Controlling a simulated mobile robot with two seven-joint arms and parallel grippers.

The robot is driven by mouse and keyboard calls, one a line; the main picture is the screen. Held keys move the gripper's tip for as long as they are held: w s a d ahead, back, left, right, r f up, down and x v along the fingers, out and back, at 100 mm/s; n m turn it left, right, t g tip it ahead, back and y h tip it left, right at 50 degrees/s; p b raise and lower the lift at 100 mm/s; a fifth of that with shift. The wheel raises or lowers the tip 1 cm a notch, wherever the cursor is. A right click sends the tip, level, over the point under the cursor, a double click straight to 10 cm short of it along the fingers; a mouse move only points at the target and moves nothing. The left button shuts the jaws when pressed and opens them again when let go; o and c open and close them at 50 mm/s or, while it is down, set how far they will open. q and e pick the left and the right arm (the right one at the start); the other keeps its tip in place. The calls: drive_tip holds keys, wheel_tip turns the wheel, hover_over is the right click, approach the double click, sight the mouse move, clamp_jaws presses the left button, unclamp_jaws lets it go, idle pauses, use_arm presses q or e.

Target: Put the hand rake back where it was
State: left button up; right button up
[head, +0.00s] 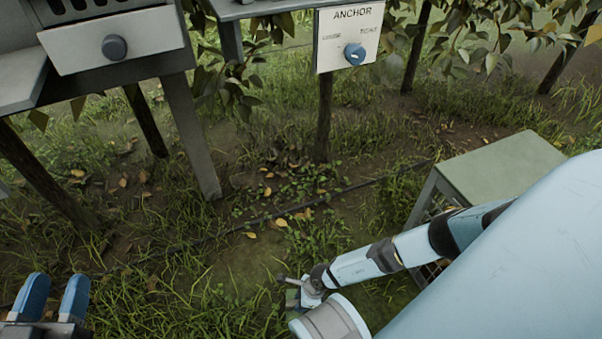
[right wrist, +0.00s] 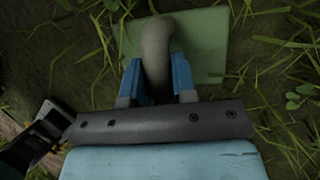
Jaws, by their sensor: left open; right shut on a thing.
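My right gripper (right wrist: 160,85) is shut on a grey, curved, rounded piece, which looks like the handle of the hand rake (right wrist: 157,45). The rake's tines do not show. Behind the handle in the right wrist view is a flat, pale green square pad (right wrist: 207,45) on the ground; I cannot tell whether the rake touches it. In the head view my right arm reaches low over the grass, and its gripper (head: 300,290) is small and partly hidden by the arm. My left gripper (head: 54,285) is open and empty at the lower left of the head view.
A low green-topped stand (head: 505,165) is at the right, partly behind my arm. A panel marked ANCHOR (head: 348,22) with a blue knob hangs on a post at the top. A grey cabinet (head: 120,42) stands upper left. A dark hose crosses the open grass.

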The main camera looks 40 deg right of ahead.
drive_tip(key=shift+f, duration=0.55)
drive_tip(key=shift+r, duration=0.15)
drive_tip(key=o, duration=0.9)
use_arm(q)
drive_tip(key=shift+w, duration=0.1)
use_arm(e)
drive_tip(key=p+v, duration=0.2)
drive_tip(key=shift+r, duration=0.3)
use_arm(q)
drive_tip(key=s+n+p, duration=0.1)
drive_tip(key=p, duration=0.1)
drive_tip(key=s+d+n+g+p, duration=0.1)
drive_tip(key=s+r+n+p, duration=0.1)
drive_tip(key=n+p, duration=0.1)
drive_tip(key=shift+d+y+p, duration=0.35)
drive_tip(key=shift+d+y, duration=0.05)
use_arm(e)
drive_tip(key=v, duration=0.9)
drive_tip(key=shift+d+r, duration=0.15)
